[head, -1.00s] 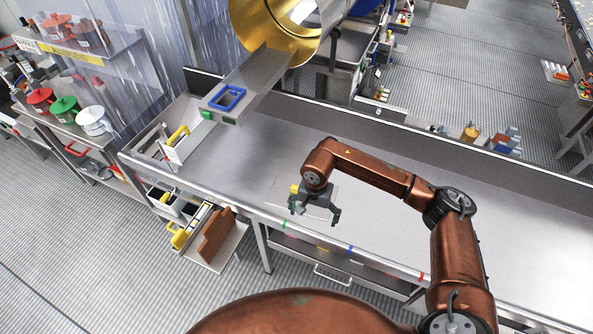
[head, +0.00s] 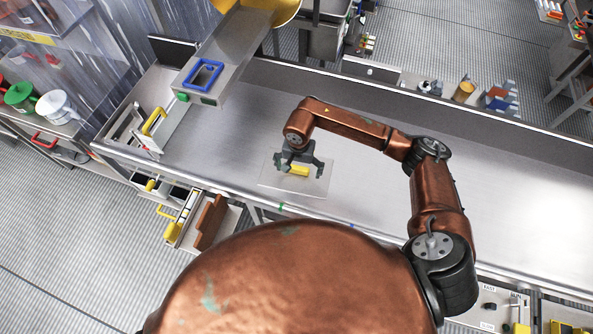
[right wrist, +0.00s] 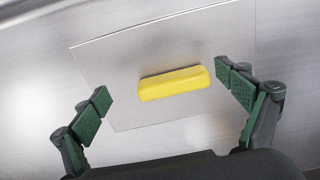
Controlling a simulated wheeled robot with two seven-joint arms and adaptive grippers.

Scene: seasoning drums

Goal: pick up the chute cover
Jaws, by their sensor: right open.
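A clear flat plate with a yellow bar handle, which looks like the chute cover (head: 268,176), lies flat on the metal worktop. In the right wrist view the chute cover (right wrist: 120,60) shows with its yellow handle (right wrist: 174,83) in the middle. My right gripper (head: 300,170) is open above the plate, its fingers on either side of the yellow handle. In the right wrist view the fingers of the right gripper (right wrist: 163,84) stand apart, with a gap to each end of the handle. Nothing is held. My left gripper is not in view.
A tray with a yellow handle (head: 153,121) stands at the worktop's left end. The worktop right of my arm is clear.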

